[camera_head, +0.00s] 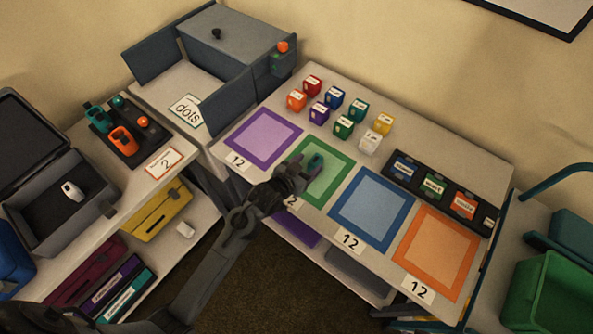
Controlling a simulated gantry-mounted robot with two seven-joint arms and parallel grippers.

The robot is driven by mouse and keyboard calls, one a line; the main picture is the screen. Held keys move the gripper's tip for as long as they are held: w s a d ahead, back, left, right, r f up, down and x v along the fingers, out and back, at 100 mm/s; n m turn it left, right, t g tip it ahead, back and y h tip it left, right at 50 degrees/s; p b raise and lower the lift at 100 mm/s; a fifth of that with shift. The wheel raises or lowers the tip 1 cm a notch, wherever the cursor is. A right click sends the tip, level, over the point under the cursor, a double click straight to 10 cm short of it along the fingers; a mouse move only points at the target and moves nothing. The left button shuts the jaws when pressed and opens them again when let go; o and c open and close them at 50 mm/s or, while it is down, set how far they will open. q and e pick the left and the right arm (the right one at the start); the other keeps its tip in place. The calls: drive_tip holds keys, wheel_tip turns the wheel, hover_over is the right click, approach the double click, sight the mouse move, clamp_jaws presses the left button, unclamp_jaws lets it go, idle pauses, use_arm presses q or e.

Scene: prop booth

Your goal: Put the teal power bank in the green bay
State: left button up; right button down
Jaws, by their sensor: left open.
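The teal power bank (316,161) is a small dark teal block in the upper part of the green bay (340,181), a green-framed square on the table. It appears to rest on the pale inside of the bay, though its lower side is partly hidden by the gripper. My left gripper (304,170) is open, right beside the power bank at the bay's left part. Whether the fingers touch it cannot be told. My left arm covers the bay's lower left corner and part of its number card. My right gripper is not in view.
Purple (263,139), blue (370,208) and orange (437,250) bays flank the green one. Several coloured cubes (343,127) stand behind the bays. A black tray (405,184) with labelled blocks lies at right. A grey open-doored box (237,42) stands at back left.

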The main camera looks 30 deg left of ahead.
use_arm(q)
drive_tip(key=s+a+g+y, duration=0.2)
drive_tip(key=s+g, duration=0.7)
drive_tip(key=s, duration=2.1)
drive_tip(key=shift+a+r+g+p, duration=0.35)
drive_tip(key=shift+a+g, duration=0.05)
drive_tip(key=shift+a, duration=0.05)
drive_tip(key=shift+r, duration=0.15)
